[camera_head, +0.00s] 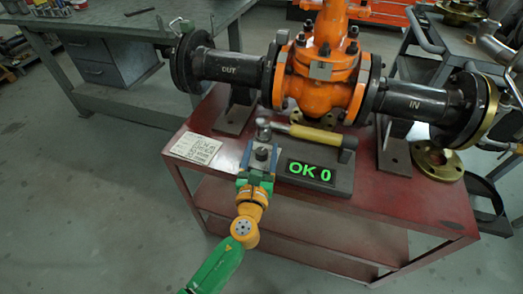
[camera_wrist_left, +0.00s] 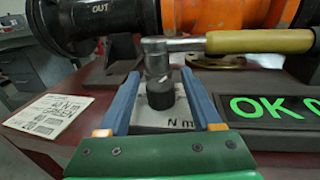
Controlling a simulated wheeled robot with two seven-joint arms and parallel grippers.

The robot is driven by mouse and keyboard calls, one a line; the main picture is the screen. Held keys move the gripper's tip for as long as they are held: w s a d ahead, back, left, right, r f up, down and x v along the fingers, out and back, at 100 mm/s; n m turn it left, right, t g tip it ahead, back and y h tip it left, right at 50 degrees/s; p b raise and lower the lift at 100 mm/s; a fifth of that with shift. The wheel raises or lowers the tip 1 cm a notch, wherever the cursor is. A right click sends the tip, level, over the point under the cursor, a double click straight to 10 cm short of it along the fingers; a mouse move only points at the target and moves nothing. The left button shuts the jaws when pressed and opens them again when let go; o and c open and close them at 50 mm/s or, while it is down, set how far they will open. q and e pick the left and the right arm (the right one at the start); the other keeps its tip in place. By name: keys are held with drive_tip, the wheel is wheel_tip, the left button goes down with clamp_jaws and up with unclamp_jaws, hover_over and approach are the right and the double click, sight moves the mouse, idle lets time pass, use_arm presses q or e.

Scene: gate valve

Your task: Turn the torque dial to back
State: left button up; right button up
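The torque dial is a small black knob (camera_wrist_left: 160,94) on a grey plate marked "N m" (camera_wrist_left: 172,122). In the head view the knob (camera_head: 262,154) shows between the fingers of my left gripper (camera_head: 261,146). In the left wrist view my left gripper (camera_wrist_left: 159,80) is open, with one blue finger on each side of the knob and a visible gap on both sides. A wrench with a yellow handle (camera_head: 316,134) and a metal head (camera_wrist_left: 157,58) lies just behind the knob. My right gripper is not in view.
A display (camera_head: 311,171) reads "OK 0" in green, right of the knob. A paper card (camera_head: 196,149) lies to the left. The orange valve (camera_head: 320,75) with black pipes stands behind on the red cart (camera_head: 420,205). A brass flange (camera_head: 437,163) lies at right.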

use_arm(q)
clamp_jaws()
